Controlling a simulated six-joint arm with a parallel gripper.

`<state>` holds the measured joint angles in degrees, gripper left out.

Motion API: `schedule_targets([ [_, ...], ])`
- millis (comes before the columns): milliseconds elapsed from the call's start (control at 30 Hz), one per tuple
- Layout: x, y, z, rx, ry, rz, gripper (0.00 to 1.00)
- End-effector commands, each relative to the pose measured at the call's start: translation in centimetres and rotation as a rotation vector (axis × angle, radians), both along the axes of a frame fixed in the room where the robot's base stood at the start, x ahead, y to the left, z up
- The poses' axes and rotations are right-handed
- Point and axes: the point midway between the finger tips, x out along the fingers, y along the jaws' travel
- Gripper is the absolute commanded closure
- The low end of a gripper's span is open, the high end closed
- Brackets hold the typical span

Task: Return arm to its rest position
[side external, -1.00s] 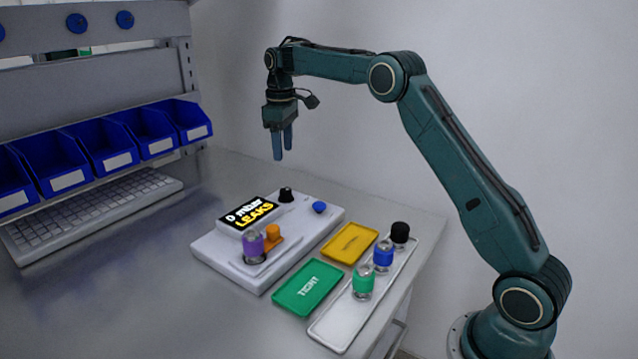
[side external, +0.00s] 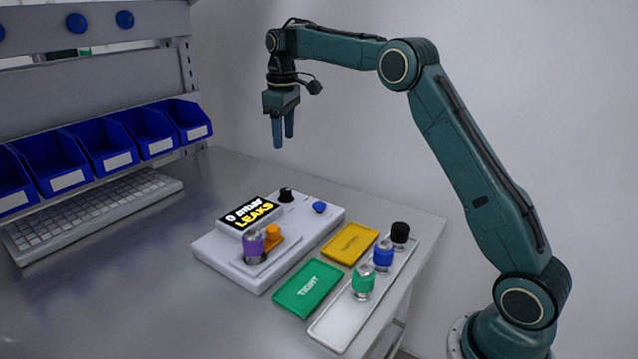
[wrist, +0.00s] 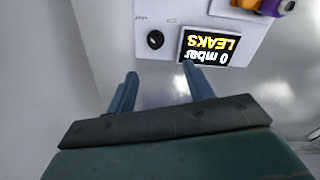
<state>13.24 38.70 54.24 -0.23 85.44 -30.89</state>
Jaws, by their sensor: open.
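My gripper (side external: 283,132) hangs fingers-down in the air, well above the white tester box, with nothing between its fingers. In the wrist view its two blue fingers (wrist: 160,92) are apart and empty. The tester box (side external: 225,252) stands on the bench. Its display (side external: 249,213) reads "0 mbar LEAKS" and also shows in the wrist view (wrist: 208,48).
A white tray (side external: 335,328) holds upright green (side external: 363,281), blue (side external: 384,252) and black (side external: 400,233) parts. Green (side external: 308,288) and yellow (side external: 350,243) trays lie beside it. Blue bins (side external: 105,147) and a keyboard (side external: 90,212) are at left. Air around my gripper is clear.

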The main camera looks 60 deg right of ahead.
Motion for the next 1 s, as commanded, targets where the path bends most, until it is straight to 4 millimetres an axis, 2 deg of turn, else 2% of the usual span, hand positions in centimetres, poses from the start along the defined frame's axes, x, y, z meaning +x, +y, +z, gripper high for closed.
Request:
schedule_targets([
  [200, -3.0, 2.1, 3.3, -0.008, -0.050, -0.030, 0.48],
  [500, -8.5, 5.1, 6.7, -0.012, -0.124, -0.081, 0.48],
  [733, -13.3, 7.1, 8.2, -0.009, -0.181, -0.118, 0.48],
  [1000, -19.3, 9.2, 8.7, 0.002, -0.249, -0.160, 0.48],
])
